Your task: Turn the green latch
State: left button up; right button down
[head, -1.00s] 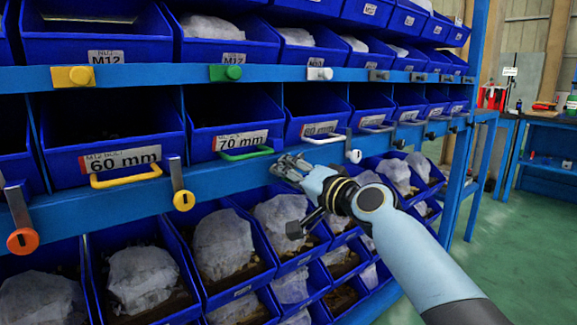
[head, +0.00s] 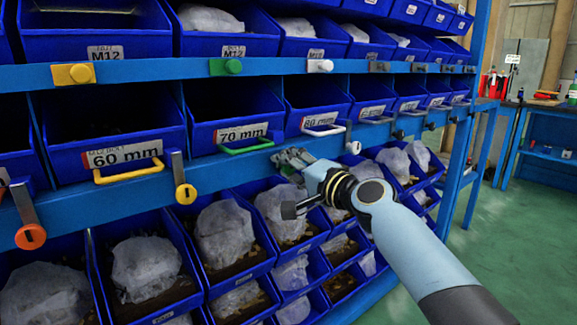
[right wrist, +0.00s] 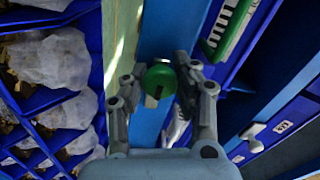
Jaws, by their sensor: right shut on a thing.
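The green latch (right wrist: 160,80) is a round green knob with a dark slot, seen in the right wrist view between my right fingertips. My right gripper (head: 286,158) is at the blue rail under the 70 mm bin (head: 205,137), just right of that bin's green handle (head: 250,147). It is shut on the green latch; the fingers also show in the right wrist view (right wrist: 160,76). In the head view the gripper hides the latch. My left gripper is not in view.
On the same rail are a yellow latch (head: 185,191), an orange latch (head: 31,236) and a white latch (head: 354,147). A green block (head: 226,66) sits on the upper rail. Bins with bagged parts (head: 222,234) stand close below my arm. Open floor (head: 500,250) lies to the right.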

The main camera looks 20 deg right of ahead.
jog(key=c, duration=0.9)
grip_release()
jog(key=shift+c, duration=0.2)
jog(key=shift+s+d, duration=0.1)
jog(key=shift+s, duration=0.05)
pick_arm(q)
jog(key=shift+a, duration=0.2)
pick_arm(e)
jog(key=v, duration=1.1)
jog(key=shift+s, duration=0.35)
jog(key=shift+d, duration=0.1)
